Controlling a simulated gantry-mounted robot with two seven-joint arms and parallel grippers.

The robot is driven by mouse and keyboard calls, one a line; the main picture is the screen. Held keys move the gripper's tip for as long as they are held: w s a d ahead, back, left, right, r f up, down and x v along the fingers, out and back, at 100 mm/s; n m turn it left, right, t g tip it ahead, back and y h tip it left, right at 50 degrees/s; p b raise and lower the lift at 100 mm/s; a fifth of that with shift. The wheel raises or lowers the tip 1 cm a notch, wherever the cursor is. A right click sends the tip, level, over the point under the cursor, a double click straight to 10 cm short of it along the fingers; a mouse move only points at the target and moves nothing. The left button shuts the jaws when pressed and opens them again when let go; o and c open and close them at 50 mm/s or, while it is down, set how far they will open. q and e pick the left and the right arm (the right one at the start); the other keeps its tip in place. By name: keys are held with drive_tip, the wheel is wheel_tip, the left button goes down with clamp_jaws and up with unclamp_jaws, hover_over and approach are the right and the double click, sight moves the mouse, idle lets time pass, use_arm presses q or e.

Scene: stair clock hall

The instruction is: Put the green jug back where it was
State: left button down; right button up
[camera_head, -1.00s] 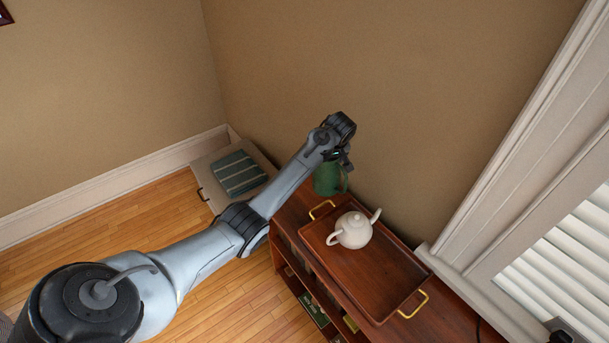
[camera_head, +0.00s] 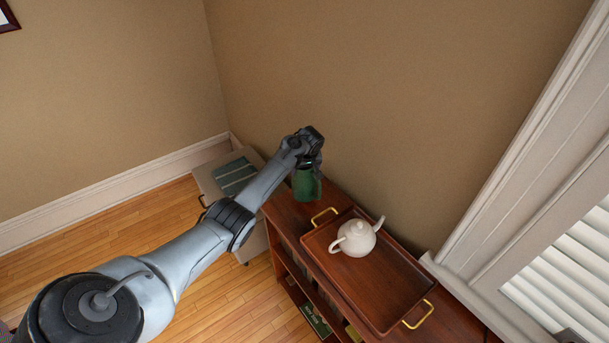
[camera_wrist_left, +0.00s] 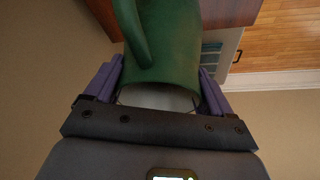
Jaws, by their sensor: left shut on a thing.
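The green jug (camera_head: 307,186) is at the far left end of the wooden cabinet top in the head view. My left gripper (camera_head: 312,168) is shut on the jug from above. In the left wrist view the jug (camera_wrist_left: 172,45) fills the space between the two purple fingers of my left gripper (camera_wrist_left: 158,88), with its handle toward the picture's left. The jug's rim is near the gripper's palm. I cannot tell whether the jug's base touches the cabinet top. My right gripper is not in view.
A wooden tray (camera_head: 393,313) with brass handles lies on the cabinet (camera_head: 285,208), right of the jug. A white teapot (camera_head: 356,238) stands on it. A low pale cabinet (camera_head: 213,183) with a folded striped cloth (camera_head: 234,176) stands behind to the left. The wall is close behind.

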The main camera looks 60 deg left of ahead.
use_arm(q)
drive_tip(key=shift+f+b, duration=0.3)
drive_tip(key=shift+f, duration=1.35)
unclamp_jaws()
